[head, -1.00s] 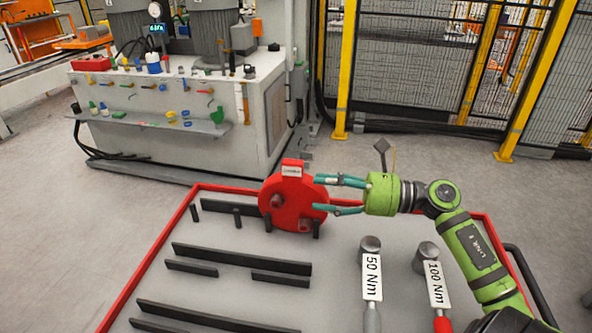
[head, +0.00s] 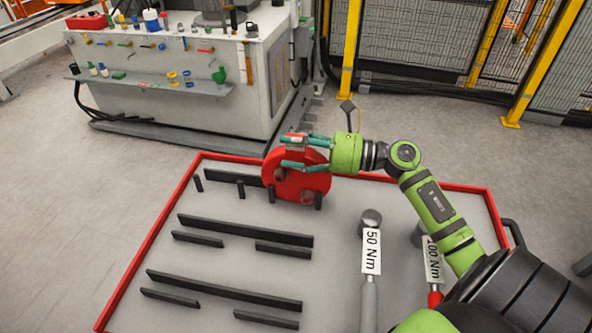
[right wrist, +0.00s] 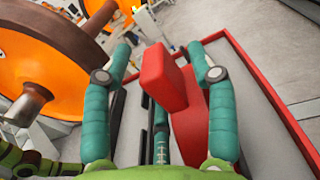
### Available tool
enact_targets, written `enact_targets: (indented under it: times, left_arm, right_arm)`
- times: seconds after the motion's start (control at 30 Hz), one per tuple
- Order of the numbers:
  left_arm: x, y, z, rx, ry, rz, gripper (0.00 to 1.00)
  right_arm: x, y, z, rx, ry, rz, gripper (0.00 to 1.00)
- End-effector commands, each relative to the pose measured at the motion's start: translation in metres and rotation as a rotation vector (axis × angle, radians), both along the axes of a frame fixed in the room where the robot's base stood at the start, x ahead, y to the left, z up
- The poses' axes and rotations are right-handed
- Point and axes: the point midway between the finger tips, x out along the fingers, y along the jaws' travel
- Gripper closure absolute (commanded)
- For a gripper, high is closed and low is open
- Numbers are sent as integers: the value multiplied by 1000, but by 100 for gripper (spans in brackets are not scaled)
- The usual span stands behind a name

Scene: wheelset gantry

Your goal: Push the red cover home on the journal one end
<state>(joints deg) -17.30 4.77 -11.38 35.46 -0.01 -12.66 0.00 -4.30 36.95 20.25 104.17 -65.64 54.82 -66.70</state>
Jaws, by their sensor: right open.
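The red cover (head: 284,180) is a round disc with a block-like tab on top. It stands on edge among short black pegs at the back of the red-rimmed tray (head: 400,186). My right gripper (head: 290,152) is open at the cover's top. In the right wrist view the cover's red tab (right wrist: 163,78) is between the spread teal fingers of the gripper (right wrist: 160,58), with gaps visible on both sides. An orange wheel (right wrist: 45,55) with a shaft stub (right wrist: 28,106) sticking out shows at left there; I cannot tell which journal end it is. My left gripper is out of view.
Two torque wrenches, 50 Nm (head: 371,250) and 100 Nm (head: 433,262), lie on the tray's right side. Black rails (head: 245,231) cross its left side. A grey workbench (head: 190,112) with small tools stands behind; open floor lies to the left.

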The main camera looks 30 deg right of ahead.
Motion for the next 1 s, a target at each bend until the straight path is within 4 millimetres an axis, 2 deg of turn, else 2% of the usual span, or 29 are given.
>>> enact_targets:
  times: [0.07, 0.1, 0.17, 0.2, 0.23, 0.57, 0.67, 0.77, 1.0]
  left_arm:
    - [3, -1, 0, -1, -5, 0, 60]
    - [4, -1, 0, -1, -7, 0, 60]
    - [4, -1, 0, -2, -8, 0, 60]
    - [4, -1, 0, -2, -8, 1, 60]
    - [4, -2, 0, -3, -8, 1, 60]
    - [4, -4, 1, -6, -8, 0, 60]
    - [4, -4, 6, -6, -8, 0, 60]
    - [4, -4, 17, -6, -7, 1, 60]
    - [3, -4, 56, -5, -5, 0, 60]
  right_arm:
    - [0, 0, 0, 0, 0, 0, 42]
    - [0, 0, 0, 0, 0, 0, 58]
    - [0, 0, 0, 0, 0, 0, 82]
    - [0, 0, 0, 0, 0, 0, 98]
    - [0, 0, 0, 0, 0, 0, 100]
    - [0, -1, 2, 0, -3, -1, 100]
    - [0, -1, 10, -1, -4, 0, 100]
    - [0, -1, 28, -3, -4, 0, 100]
    - [0, -1, 94, -4, -6, 0, 100]
